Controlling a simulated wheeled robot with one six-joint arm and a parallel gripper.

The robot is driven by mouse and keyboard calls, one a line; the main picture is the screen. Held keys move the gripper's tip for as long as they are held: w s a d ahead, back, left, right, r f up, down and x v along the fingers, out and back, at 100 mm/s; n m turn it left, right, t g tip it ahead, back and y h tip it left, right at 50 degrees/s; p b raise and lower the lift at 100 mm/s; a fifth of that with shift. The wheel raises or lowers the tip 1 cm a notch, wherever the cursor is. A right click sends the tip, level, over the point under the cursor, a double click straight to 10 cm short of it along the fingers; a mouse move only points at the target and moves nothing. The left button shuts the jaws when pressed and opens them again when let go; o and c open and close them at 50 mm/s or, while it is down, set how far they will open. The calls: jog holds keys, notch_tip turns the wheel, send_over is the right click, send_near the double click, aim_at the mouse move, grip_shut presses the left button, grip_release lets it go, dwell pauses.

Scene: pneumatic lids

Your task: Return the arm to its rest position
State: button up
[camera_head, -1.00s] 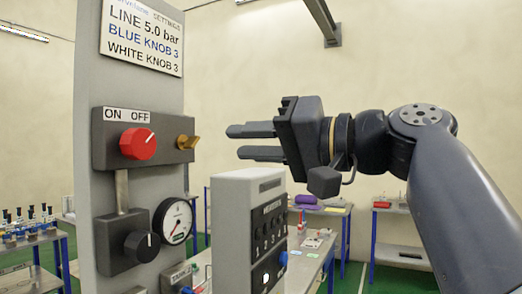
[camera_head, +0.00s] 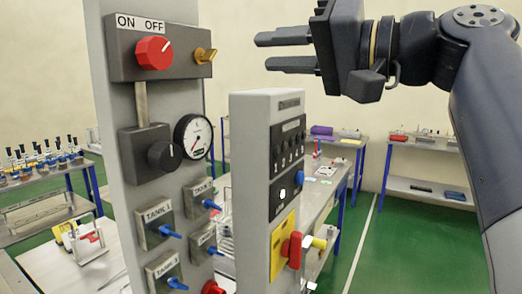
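My gripper (camera_head: 285,50) is in the upper middle of the head view, held in the air above the grey control box and to the right of the panel. Its two dark fingers point left and stand apart with nothing between them. My arm comes in from the right edge. The grey panel (camera_head: 197,95) carries a red ON/OFF knob (camera_head: 154,53), a yellow lever (camera_head: 204,55), a black knob (camera_head: 164,155) and a round gauge (camera_head: 194,137). The fingers touch none of these.
The grey control box (camera_head: 250,180) stands below my gripper, with a yellow plate and red handle (camera_head: 292,250). Tank valves with blue levers (camera_head: 171,234) sit low on the panel. Benches (camera_head: 430,190) stand behind. Green floor (camera_head: 400,250) is clear at right.

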aim_at(214, 55)
jog(key=shift+p+x, duration=1.5)
jog(key=shift+x, duration=3.7)
jog(key=shift+d, duration=0.15)
